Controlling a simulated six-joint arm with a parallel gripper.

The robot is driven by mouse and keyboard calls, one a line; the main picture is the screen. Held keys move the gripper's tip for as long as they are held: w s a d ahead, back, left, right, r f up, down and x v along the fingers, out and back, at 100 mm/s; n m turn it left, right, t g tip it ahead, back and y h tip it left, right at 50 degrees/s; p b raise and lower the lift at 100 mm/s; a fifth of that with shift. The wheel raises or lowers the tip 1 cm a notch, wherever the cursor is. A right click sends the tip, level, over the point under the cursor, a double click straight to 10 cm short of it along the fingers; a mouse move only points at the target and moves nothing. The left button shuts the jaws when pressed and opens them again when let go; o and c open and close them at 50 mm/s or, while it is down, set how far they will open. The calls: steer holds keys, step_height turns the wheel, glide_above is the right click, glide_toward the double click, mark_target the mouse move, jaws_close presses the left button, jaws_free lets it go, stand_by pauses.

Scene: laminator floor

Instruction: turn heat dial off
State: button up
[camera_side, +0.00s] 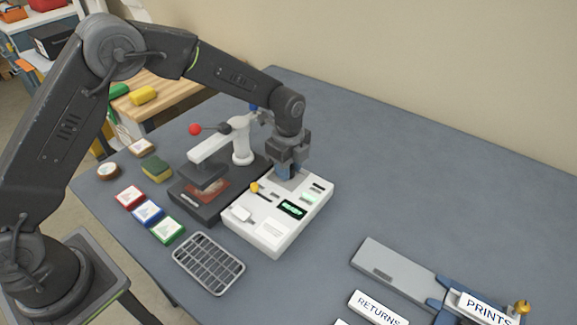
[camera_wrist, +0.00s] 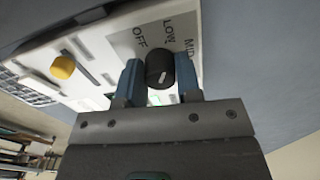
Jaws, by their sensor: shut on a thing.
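The heat dial (camera_wrist: 160,68) is a round black knob with a short white mark, on a grey plate printed OFF, LOW and MID. It sits on the white control box (camera_side: 268,228). My gripper (camera_wrist: 158,77) has its two blue fingers shut on the dial, one on each side. In the side view my gripper (camera_side: 287,171) points down at the far end of the box and hides the dial. I cannot tell which label the white mark points to.
A yellow-knobbed slider (camera_wrist: 62,67) and a green display (camera_side: 292,208) are on the same box. A press with a red-balled lever (camera_side: 195,129) stands close on the left. A wire rack (camera_side: 209,263) lies in front.

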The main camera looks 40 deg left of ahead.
steer(key=shift+c, duration=0.7)
steer(key=shift+n, duration=0.7)
steer(key=o, duration=0.9)
steer(key=shift+o, duration=0.2)
step_height(320, 180, up, 14)
